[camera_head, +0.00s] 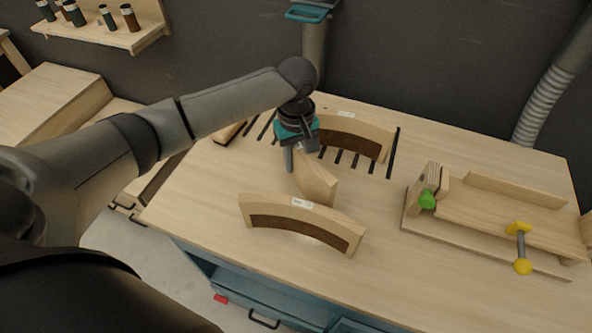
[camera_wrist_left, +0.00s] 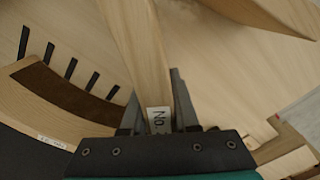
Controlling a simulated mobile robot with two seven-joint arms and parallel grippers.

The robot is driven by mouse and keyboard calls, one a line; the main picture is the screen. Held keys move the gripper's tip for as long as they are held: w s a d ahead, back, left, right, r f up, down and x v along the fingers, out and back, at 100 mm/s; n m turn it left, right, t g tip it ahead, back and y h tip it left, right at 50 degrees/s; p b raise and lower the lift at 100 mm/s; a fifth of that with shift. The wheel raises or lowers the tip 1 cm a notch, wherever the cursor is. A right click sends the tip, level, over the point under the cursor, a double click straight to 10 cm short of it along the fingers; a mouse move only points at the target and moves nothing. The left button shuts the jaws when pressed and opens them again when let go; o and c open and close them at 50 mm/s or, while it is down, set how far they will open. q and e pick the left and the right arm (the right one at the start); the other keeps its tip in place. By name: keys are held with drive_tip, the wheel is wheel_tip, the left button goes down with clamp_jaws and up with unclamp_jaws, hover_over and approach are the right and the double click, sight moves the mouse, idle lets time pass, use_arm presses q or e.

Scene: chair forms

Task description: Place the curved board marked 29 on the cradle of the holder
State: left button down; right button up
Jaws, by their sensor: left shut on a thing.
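My left gripper (camera_head: 302,155) is shut on a pale wooden curved board (camera_head: 317,182) and holds it over the middle of the bench. In the left wrist view the same board (camera_wrist_left: 145,45) stands between the fingers (camera_wrist_left: 155,115). Its white label shows "No", but the number is hidden. The wooden holder (camera_head: 470,238) is at the right of the bench, apart from the held board. It has a green knob (camera_head: 427,200) and a yellow-ended clamp (camera_head: 521,250). I cannot make out its cradle clearly. My right gripper is not in view.
Another curved board with a dark inner face (camera_head: 303,207) stands in front of the held one. A similar board (camera_head: 352,136) is behind, at the black-slotted rack (camera_head: 391,155). Bare bench top (camera_head: 375,205) lies between the boards and the holder.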

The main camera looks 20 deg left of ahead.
sight(296, 171)
use_arm(q)
drive_tip(key=shift+f+b, duration=0.3)
drive_tip(key=shift+f, duration=1.5)
drive_tip(key=c, duration=0.7)
unclamp_jaws()
drive_tip(key=shift+f, duration=0.15)
